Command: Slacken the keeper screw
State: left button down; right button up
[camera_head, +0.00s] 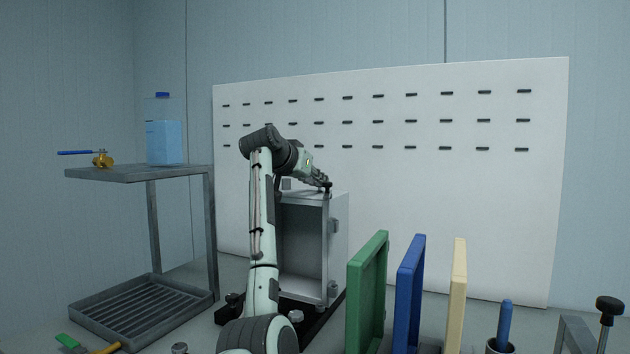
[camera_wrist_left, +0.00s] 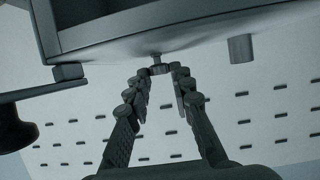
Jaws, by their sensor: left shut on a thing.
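The keeper screw (camera_wrist_left: 158,66) is a small dark knob on a short stem, standing out from the grey cabinet (camera_wrist_left: 150,32) in the left wrist view. My left gripper (camera_wrist_left: 160,72) has both fingertips closed around its head. In the head view, my left gripper (camera_head: 324,184) is at the top right front corner of the open-fronted cabinet (camera_head: 336,240); a dark piece shows at its tips, and the fingers largely hide the screw. My right gripper is in neither view.
Green (camera_head: 367,295), blue (camera_head: 409,295) and cream (camera_head: 457,295) panels stand right of the cabinet. A metal stand (camera_head: 120,174) at left bears a bottle (camera_head: 163,140) and a brass valve (camera_head: 102,159). A slotted white board (camera_head: 450,210) stands behind. A black knob (camera_wrist_left: 15,130) is left of my fingers.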

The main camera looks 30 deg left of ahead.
pick_arm(q)
jog(key=n+y, duration=0.2)
jog(key=shift+d+f+g+y, duration=0.1)
jog(key=shift+d+g+y, duration=0.2)
jog(key=shift+d, duration=0.1)
jog(key=shift+w+d+n+g+y, duration=0.15)
jog(key=shift+n+g+y, duration=0.15)
jog(key=shift+n+y, duration=1.05)
jog(key=c, duration=1.3)
grip_release()
jog(key=v, duration=1.2)
